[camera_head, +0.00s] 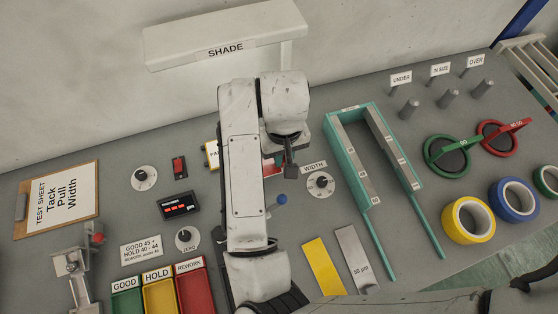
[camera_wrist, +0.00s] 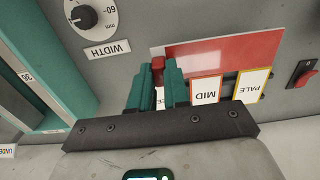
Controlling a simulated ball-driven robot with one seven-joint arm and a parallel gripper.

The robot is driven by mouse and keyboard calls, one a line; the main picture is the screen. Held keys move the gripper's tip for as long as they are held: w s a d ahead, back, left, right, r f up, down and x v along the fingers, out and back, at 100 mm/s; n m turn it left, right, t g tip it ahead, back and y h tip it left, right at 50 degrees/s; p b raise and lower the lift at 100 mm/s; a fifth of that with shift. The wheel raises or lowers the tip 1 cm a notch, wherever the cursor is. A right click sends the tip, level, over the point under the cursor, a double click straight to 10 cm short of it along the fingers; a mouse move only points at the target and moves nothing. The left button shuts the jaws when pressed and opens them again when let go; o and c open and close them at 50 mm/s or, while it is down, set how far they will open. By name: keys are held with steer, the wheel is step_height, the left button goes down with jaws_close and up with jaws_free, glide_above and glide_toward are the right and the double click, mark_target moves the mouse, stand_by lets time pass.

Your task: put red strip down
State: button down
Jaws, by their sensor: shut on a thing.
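In the wrist view, my gripper (camera_wrist: 158,82) has its teal fingers close together, with a small red piece (camera_wrist: 158,64) showing at their tips. A wide flat red sheet (camera_wrist: 235,55) with a pale border lies just beyond the fingertips. I cannot tell whether the red piece and the sheet are one red strip. Cards marked MID (camera_wrist: 206,89) and PALE (camera_wrist: 251,85) lie beside the fingers. In the head view, my arm hides most of this spot; only a bit of red (camera_head: 270,169) shows beside my gripper.
The WIDTH dial (camera_head: 319,184) and a blue-knobbed lever (camera_head: 282,199) are close by. A teal channel frame (camera_head: 343,150) stands to the right. The SHADE hood (camera_head: 185,46) overhangs the back. GOOD, HOLD and REWORK bins (camera_head: 193,291) are at front left.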

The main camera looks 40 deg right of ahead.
steer(key=shift+f, duration=2.05)
steer(key=shift+f, duration=0.2)
steer(key=c, duration=1.1)
jaws_free()
steer(key=shift+r, duration=0.1)
step_height(320, 180, up, 12)
steer(key=shift+r+p, duration=0.15)
steer(key=shift+p, duration=0.15)
